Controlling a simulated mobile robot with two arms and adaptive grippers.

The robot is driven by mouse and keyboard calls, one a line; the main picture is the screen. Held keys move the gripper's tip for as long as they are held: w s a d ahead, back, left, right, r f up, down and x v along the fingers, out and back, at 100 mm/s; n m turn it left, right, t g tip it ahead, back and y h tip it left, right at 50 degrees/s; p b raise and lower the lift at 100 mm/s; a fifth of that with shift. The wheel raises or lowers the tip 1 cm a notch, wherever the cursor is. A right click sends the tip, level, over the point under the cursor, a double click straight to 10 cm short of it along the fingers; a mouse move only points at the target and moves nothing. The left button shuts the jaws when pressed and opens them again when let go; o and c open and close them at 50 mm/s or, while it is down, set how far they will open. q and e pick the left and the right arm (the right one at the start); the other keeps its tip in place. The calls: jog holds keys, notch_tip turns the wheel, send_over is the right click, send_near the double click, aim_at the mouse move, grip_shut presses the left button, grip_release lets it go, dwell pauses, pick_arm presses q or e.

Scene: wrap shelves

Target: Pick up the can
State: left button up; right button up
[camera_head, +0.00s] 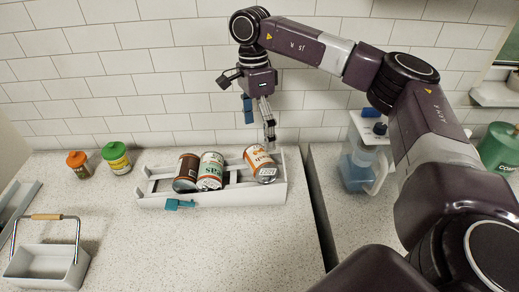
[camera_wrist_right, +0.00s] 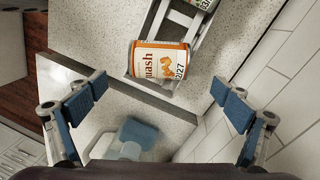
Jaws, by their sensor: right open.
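Three cans lie tilted in a white rack (camera_head: 212,198) on the counter. The rightmost can (camera_head: 262,164) has a white and orange label; in the right wrist view this can (camera_wrist_right: 158,60) lies ahead, between the fingers, with "uash" readable. The middle can (camera_head: 211,171) has a white and green label, and the left can (camera_head: 187,172) is dark brown. My right gripper (camera_head: 259,118) is above and behind the rightmost can, open and apart from it. Its blue-padded fingers are spread wide in the wrist view (camera_wrist_right: 162,105). My left gripper is not in view.
Two jars, orange-lidded (camera_head: 78,164) and green-lidded (camera_head: 116,158), stand left of the rack. A grey caddy (camera_head: 40,268) sits front left. A blue-and-white jug (camera_head: 362,165) stands right, beyond a counter gap. The tiled wall (camera_head: 130,85) is close behind.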

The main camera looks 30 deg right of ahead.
aim_at(260, 153)
jog(key=shift+s+a+f+p, duration=0.15)
jog(key=shift+s+f+p, duration=0.15)
jog(key=shift+f, duration=0.2)
jog(key=shift+s+a+f+p, duration=0.15)
jog(key=shift+s+f+p, duration=0.15)
jog(key=shift+f, duration=0.15)
jog(key=shift+f+p, duration=0.35)
notch_tip(260, 153, down, 4)
jog(key=shift+w+d+r+p, duration=0.1)
jog(key=shift+d+r+p, duration=0.05)
jog(key=shift+p, duration=0.85)
jog(key=shift+f, duration=0.45)
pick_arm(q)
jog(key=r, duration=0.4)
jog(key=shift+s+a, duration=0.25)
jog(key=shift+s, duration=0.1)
pick_arm(e)
jog(key=c, duration=1.7)
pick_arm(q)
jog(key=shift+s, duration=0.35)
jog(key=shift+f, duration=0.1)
pick_arm(e)
jog(key=shift+r, duration=0.2)
